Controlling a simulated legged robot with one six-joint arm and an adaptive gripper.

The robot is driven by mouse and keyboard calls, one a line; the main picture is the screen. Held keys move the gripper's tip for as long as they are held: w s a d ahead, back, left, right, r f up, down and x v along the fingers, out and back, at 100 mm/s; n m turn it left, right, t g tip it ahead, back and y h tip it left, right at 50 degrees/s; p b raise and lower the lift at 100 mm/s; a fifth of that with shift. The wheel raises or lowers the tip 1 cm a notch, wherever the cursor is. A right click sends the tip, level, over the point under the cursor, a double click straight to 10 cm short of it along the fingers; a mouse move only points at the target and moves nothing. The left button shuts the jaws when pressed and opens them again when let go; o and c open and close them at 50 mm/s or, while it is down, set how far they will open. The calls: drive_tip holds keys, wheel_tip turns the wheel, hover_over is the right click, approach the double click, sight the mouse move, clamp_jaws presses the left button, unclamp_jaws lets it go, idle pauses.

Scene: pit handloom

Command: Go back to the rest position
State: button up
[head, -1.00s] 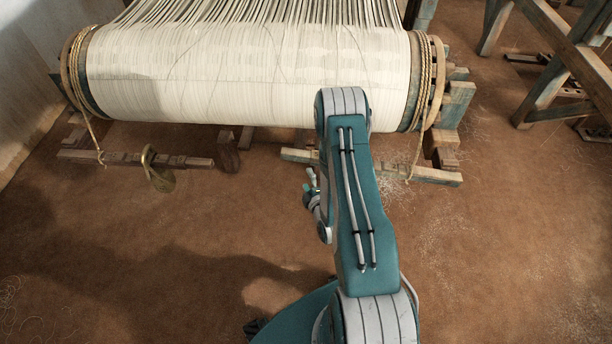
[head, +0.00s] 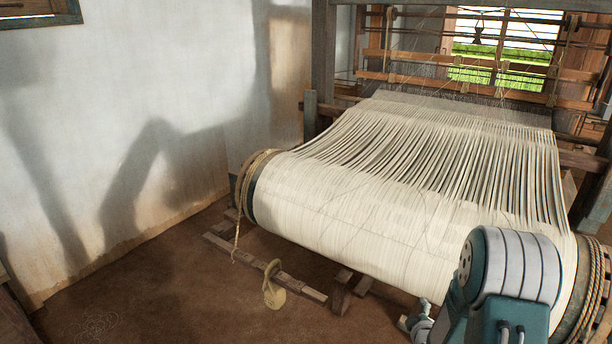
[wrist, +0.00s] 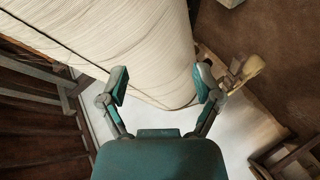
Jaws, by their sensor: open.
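My gripper (wrist: 160,84) is open in the wrist view, with its two fingers spread apart and nothing between them. The cream warp beam (wrist: 135,45) lies beyond the fingers. In the head view my arm is at the lower right, in front of the right part of the warp beam (head: 350,215). My fingertips cannot be made out there. A tan weight with a ring-like top (head: 273,290) is by the wooden foot bar at the beam's left end, apart from my arm.
The loom frame (head: 323,60) rises behind the beam. Rope (head: 243,205) wraps the beam's left end and hangs down. A pale wall (head: 130,120) stands on the left. Brown floor (head: 170,290) is clear at the lower left.

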drive_tip(key=s+a+r+m+g, duration=0.2)
drive_tip(key=s+a+r+m, duration=0.1)
drive_tip(key=r, duration=0.6)
drive_tip(key=s+a+r+m+g, duration=0.2)
drive_tip(key=s+a+r, duration=0.2)
drive_tip(key=r, duration=0.5)
drive_tip(key=s+a+r+m+g, duration=0.1)
drive_tip(key=s+a+r+m, duration=0.1)
drive_tip(key=s, duration=0.5)
drive_tip(key=s+a+r+m+g+y, duration=0.1)
drive_tip(key=s+a+r+m, duration=0.1)
drive_tip(key=s+r, duration=0.2)
drive_tip(key=s+a+r+m+g, duration=0.1)
drive_tip(key=s+a+r, duration=0.2)
drive_tip(key=s, duration=0.8)
drive_tip(key=shift+m+g+y, duration=0.4)
drive_tip(key=shift+d, duration=0.1)
